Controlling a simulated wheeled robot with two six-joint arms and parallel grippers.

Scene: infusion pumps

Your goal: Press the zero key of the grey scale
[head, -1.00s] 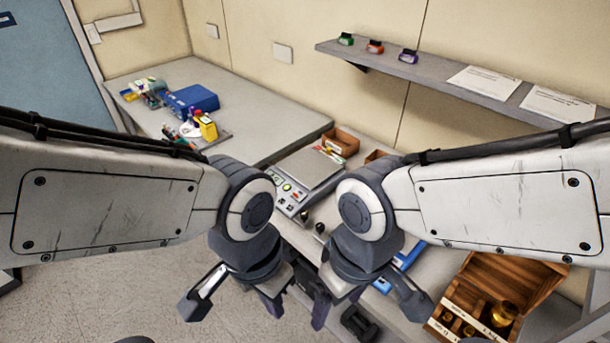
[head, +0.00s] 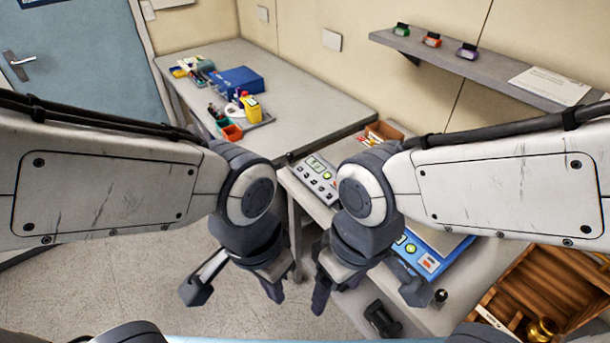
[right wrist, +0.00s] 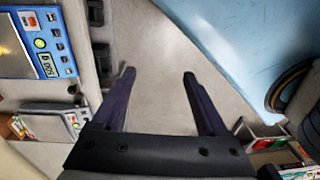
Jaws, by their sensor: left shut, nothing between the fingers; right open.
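The grey scale (head: 318,178) stands at the near corner of the counter in the head view, its front panel with a green-lit spot and several small keys facing me. My right arm hides part of it, and I cannot read which key is zero. My left gripper (head: 272,290) is shut and empty, in front of the counter, apart from the scale and lower in the picture. My right gripper (head: 334,287) is open and empty, also lower in the picture than the scale. Its two spread fingers show over bare floor in the right wrist view (right wrist: 158,88).
A blue scale (head: 425,262) is beside my right gripper; it also shows in the right wrist view (right wrist: 35,62). A wooden box (head: 548,285) with a brass weight stands at right. A table (head: 310,95) holds a blue case and small bins. Floor at left is clear.

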